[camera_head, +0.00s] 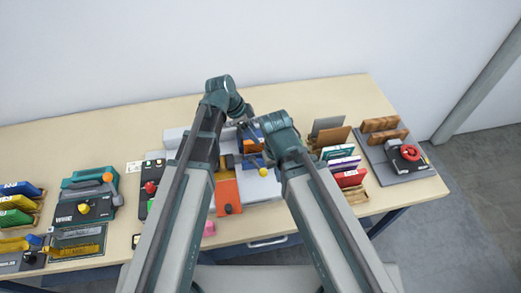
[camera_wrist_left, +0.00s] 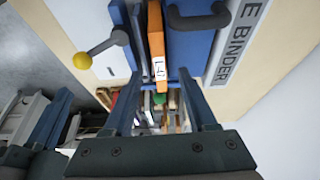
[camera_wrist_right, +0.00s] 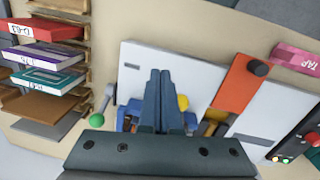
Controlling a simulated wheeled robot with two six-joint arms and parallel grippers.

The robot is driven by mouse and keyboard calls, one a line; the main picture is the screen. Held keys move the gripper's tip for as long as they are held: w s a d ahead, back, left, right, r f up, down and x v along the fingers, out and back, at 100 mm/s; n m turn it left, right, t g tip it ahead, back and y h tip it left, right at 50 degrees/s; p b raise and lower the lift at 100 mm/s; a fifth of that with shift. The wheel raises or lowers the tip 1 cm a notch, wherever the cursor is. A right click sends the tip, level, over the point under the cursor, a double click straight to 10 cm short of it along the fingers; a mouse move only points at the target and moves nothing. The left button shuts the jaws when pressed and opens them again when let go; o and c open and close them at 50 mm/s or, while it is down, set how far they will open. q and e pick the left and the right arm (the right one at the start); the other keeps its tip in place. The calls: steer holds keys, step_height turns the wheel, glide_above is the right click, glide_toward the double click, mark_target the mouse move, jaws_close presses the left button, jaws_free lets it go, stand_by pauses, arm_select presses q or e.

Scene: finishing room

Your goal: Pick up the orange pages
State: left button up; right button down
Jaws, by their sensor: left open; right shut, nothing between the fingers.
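The orange pages (camera_wrist_left: 156,35) are a thin upright block with a white label, set in the blue clamp of the binder in the left wrist view. Part of an orange block, probably these pages, shows in the head view (camera_head: 250,147) between my arms. My left gripper (camera_wrist_left: 160,85) is open, with its fingers on either side of the labelled end of the pages; I cannot tell whether they touch. My right gripper (camera_wrist_right: 160,75) is shut and empty, over the binder's pale base. The pages are not clearly visible in the right wrist view.
An orange panel with a dark knob (camera_wrist_right: 235,88) lies on the binder. A yellow-knobbed lever (camera_wrist_left: 82,60) stands beside the clamp. A rack of coloured books (camera_head: 342,165) is to the right. Several devices, including a black box (camera_head: 85,208), fill the table's left.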

mark_target(261, 148)
arm_select(q)
steer(key=b+x, duration=0.3)
steer(key=x, duration=0.1)
steer(key=shift+d+f, duration=0.1)
steer(key=shift+f, duration=0.05)
arm_select(e)
step_height(261, 148, down, 4)
steer(key=shift+r, duration=0.1)
arm_select(q)
steer(key=shift+f+b, duration=0.2)
steer(key=shift+b, duration=0.1)
arm_select(e)
steer(key=shift+f, duration=0.25)
arm_select(q)
jaws_close()
stand_by(1.3)
